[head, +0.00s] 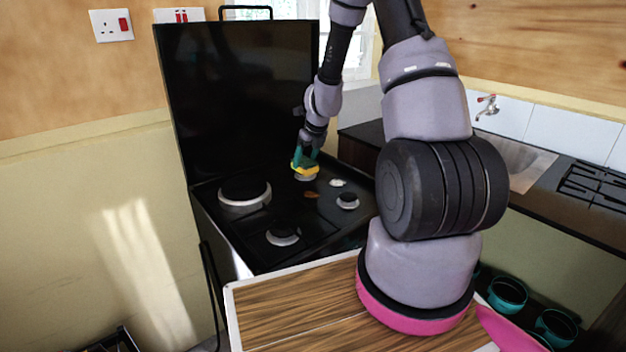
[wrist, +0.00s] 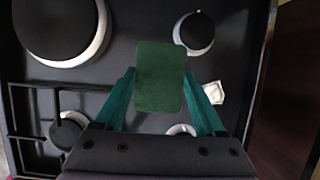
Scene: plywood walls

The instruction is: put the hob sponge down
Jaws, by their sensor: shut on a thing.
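The hob sponge, yellow with a green face, shows in the head view (head: 304,168) at the far right part of the black hob (head: 318,230). In the wrist view its green face (wrist: 159,75) fills the space between the two teal fingers. My gripper (head: 307,158) is shut on the sponge, and its fingers (wrist: 160,95) lie along the sponge's two sides. The sponge is over or near the far right burner, which it partly hides in the head view. I cannot tell whether it touches the hob.
Several round burners stand up from the hob, such as the large left one (head: 244,194) and the front one (head: 283,236). A small pale item (head: 338,183) and a brown item (head: 311,195) lie on the hob. The raised black lid (head: 245,95) stands behind.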

